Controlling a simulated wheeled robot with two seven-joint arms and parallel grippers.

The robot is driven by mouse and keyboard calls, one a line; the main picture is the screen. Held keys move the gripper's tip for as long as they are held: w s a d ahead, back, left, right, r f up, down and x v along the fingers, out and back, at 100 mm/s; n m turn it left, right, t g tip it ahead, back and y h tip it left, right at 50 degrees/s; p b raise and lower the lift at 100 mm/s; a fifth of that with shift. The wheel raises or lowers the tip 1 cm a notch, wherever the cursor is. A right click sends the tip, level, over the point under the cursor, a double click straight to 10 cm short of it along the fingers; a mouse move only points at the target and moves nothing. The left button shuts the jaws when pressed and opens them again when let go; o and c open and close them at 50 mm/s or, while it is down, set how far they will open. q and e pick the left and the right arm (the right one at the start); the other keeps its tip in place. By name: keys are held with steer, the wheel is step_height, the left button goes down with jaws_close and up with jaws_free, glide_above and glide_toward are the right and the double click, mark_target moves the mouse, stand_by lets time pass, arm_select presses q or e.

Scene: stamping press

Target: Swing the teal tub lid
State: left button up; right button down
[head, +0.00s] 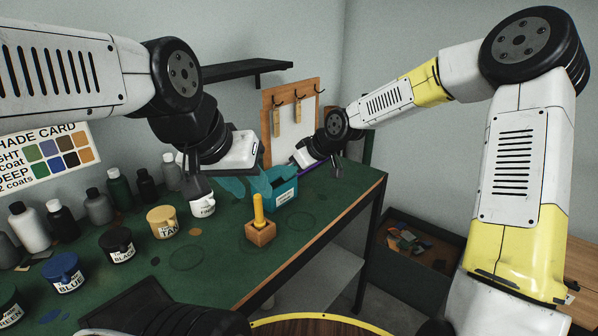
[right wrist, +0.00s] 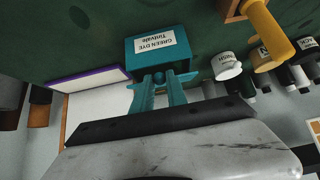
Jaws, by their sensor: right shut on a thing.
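The teal tub (head: 285,196), with a white label, stands on the green bench near its back right. In the right wrist view the tub (right wrist: 135,55) appears upside down, its label reading GREEN DYE. My right gripper (head: 292,168) reaches the tub's top from the right. In the right wrist view its two teal fingers (right wrist: 161,84) are closed on a teal part of the tub, apparently the lid. How far the lid is swung cannot be told. My left gripper (head: 243,186) is left of the tub, its teal fingers apart and apparently empty.
A yellow-handled tool stands in a wooden block (head: 261,234) before the tub. A white pot (head: 203,208), tan pot (head: 162,222) and black pot (head: 118,246) are to the left. A purple-edged panel (right wrist: 88,79) is beside the tub. A pegboard (head: 291,108) stands behind.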

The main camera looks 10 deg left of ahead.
steer(key=shift+r, duration=0.2)
steer(key=shift+w+a+r, duration=0.25)
steer(key=shift+a+r, duration=0.1)
steer(key=shift+r, duration=0.4)
steer(key=shift+w+a+r, duration=0.2)
steer(key=shift+a+r, duration=0.1)
steer(key=shift+r, duration=0.45)
steer(key=shift+w+a+r, duration=0.35)
steer(key=shift+a+r, duration=0.2)
steer(key=shift+r, duration=0.1)
steer(key=shift+w+a+r, duration=0.35)
steer(key=shift+a+r, duration=0.15)
steer(key=shift+r, duration=0.15)
